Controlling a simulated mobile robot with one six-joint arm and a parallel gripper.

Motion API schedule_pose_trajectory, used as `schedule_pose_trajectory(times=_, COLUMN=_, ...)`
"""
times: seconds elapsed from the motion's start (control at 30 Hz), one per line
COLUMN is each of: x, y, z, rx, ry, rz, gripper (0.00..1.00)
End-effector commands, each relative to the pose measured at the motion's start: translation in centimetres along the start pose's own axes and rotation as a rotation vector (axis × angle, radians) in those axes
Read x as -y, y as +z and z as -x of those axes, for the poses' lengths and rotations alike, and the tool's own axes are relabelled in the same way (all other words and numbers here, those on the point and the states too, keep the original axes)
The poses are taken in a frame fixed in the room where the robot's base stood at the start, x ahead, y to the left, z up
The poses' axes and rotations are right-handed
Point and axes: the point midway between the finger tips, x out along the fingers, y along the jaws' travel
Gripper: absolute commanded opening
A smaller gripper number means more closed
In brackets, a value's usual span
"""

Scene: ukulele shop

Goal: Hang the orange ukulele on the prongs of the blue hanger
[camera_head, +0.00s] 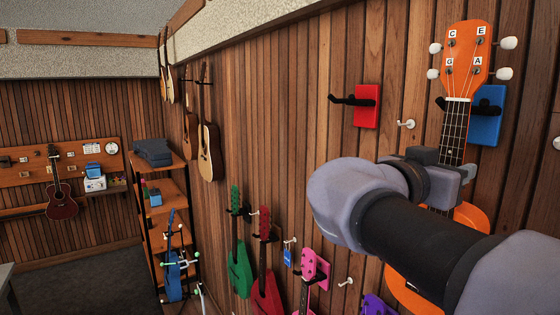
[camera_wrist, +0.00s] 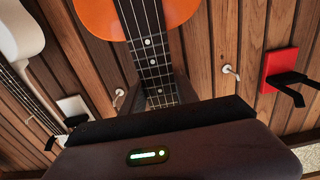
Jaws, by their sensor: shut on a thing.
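The orange ukulele (camera_head: 462,64) hangs upright in my gripper (camera_head: 455,168), headstock up, with tuner letters on the headstock. My gripper is shut on its neck, and my arm hides part of the body. The blue hanger (camera_head: 489,122) is on the wall just behind the neck. Its black prongs show on both sides of the neck, just under the headstock. I cannot tell whether the headstock rests on them. In the wrist view the ukulele body (camera_wrist: 128,14) and fretted neck run into my gripper (camera_wrist: 162,100). The blue hanger is not visible there.
An empty red hanger (camera_head: 368,106) is on the wall to the left; it also shows in the wrist view (camera_wrist: 279,70). A small white hook (camera_head: 406,123) sits between the hangers. Green (camera_head: 240,265), dark red (camera_head: 266,290) and pink (camera_head: 309,268) ukuleles hang lower on the wall.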

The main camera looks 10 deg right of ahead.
Motion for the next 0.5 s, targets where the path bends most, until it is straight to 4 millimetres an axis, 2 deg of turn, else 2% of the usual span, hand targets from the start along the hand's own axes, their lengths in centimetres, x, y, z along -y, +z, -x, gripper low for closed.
schedule_pose_trajectory(times=0.5, x=0.0, y=0.1, z=-3.6, rx=-0.001, ry=0.002, rz=0.000, gripper=0.00)
